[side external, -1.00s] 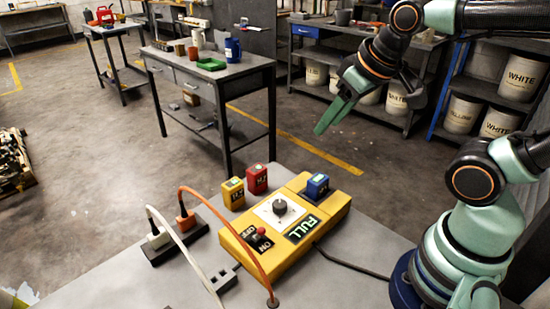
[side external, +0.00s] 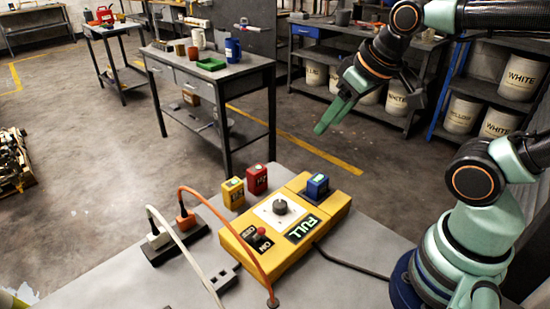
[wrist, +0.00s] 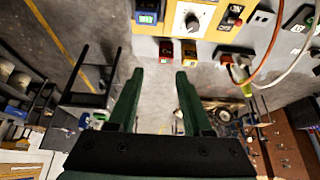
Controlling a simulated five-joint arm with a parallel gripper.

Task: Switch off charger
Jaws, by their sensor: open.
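The yellow charger (side external: 248,230) lies on the grey bench top. It has a black dial (side external: 280,207) on a white plate, a red-tipped toggle switch (side external: 259,233) between the OFF and ON labels, and a green display (side external: 302,228) reading FULL. A blue battery (side external: 317,186) sits in its far right end. The charger's edge also shows at the top of the wrist view (wrist: 205,30). My gripper (side external: 335,117) is open and empty, high above and beyond the charger. Its two green fingers (wrist: 157,78) are apart in the wrist view. I cannot tell exactly which way the toggle leans.
A yellow battery (side external: 233,194) and a red battery (side external: 257,179) stand behind the charger. A black power strip (side external: 177,244) with orange and white plugs is at left; their cables arch near the toggle. A black cable (side external: 350,264) runs right.

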